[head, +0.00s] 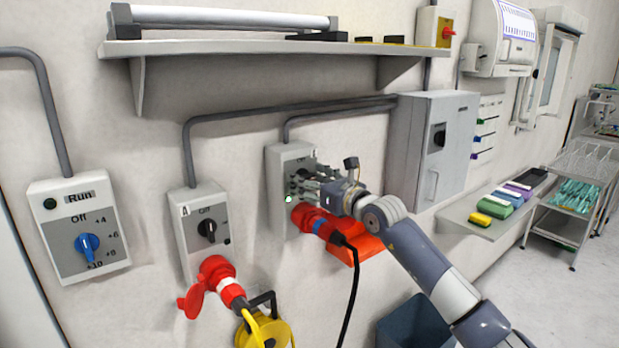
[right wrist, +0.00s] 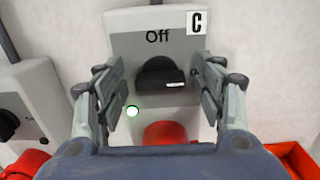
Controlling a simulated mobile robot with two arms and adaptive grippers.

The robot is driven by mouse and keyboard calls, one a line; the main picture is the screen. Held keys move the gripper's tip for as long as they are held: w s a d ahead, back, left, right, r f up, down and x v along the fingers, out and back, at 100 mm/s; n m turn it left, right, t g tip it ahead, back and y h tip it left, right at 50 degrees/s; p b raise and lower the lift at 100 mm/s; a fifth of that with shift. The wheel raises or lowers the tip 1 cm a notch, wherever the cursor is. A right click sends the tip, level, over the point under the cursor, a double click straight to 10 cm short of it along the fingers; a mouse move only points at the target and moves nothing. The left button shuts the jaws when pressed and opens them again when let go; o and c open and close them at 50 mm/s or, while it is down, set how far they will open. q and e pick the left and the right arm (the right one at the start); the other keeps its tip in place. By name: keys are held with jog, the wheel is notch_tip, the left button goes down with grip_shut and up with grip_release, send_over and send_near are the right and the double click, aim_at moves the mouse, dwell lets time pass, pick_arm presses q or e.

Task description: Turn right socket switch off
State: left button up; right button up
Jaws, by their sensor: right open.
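The right socket box (head: 277,180) is grey and mounted on the wall, with a red plug (head: 312,218) and black cable below it. In the right wrist view its black rotary switch (right wrist: 160,80) sits below the word "Off" and a "C" label. A lit green lamp (right wrist: 132,111) shows at its lower left. My right gripper (head: 308,183) is in front of this box. In the right wrist view its two fingers (right wrist: 165,88) stand open on either side of the switch, with gaps to it. My left gripper is not in view.
Another socket box (head: 187,232) marked "A" with a red plug is to the left, and a "Run" box (head: 78,225) with a blue knob is farther left. A shelf (head: 235,48) is above.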

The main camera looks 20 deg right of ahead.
jog(key=c, duration=1.1)
jog(key=shift+o, duration=0.2)
